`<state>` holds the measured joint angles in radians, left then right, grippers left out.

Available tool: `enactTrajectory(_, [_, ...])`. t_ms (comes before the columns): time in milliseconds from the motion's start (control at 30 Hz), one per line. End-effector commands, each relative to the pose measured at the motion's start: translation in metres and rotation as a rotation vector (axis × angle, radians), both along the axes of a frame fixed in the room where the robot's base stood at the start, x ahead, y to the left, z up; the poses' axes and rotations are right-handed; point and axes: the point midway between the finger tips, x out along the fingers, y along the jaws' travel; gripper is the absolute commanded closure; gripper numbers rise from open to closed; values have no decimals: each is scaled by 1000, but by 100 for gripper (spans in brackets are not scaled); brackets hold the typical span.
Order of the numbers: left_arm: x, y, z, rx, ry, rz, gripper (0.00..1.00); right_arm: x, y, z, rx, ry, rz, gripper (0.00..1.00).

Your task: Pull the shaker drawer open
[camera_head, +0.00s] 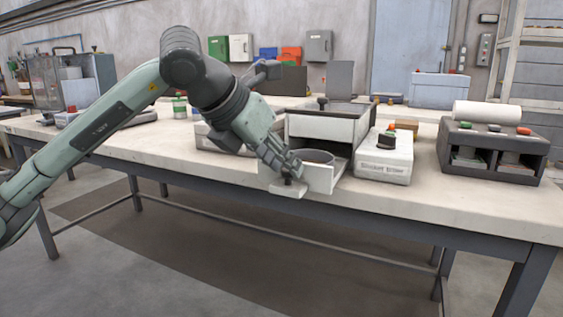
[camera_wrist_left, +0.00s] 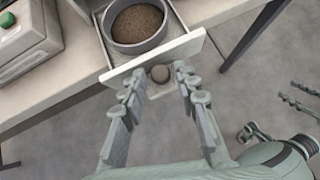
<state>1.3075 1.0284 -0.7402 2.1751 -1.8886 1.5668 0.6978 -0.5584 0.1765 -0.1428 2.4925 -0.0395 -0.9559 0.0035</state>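The shaker drawer (camera_head: 320,178) stands pulled out of the white shaker housing (camera_head: 328,128), past the table's front edge. In the left wrist view its pale front panel (camera_wrist_left: 185,47) shows, with a round grey pan (camera_wrist_left: 117,40) of brown grains behind it. A dark round knob (camera_wrist_left: 160,73) sits on a small ledge in front of the panel. My left gripper (camera_head: 287,172) is at this knob. In the wrist view the left gripper's fingers (camera_wrist_left: 160,92) stand apart either side of the knob, with gaps visible. My right gripper's fingers (camera_wrist_left: 299,98) show apart and empty at the right edge.
A white box with a dark knob (camera_head: 384,158) stands right of the shaker. A dark grey rack (camera_head: 490,150) with coloured buttons and a white roll (camera_head: 490,113) is farther right. The table (camera_head: 460,205) has bare room along its front. The floor before it is clear.

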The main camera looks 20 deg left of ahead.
Motion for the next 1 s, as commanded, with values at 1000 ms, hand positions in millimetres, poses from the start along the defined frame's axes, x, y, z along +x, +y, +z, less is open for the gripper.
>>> enactTrajectory(1000, [-79, 24, 83, 0, -1, 0, 70, 0, 0, 0, 1, 0, 1, 60])
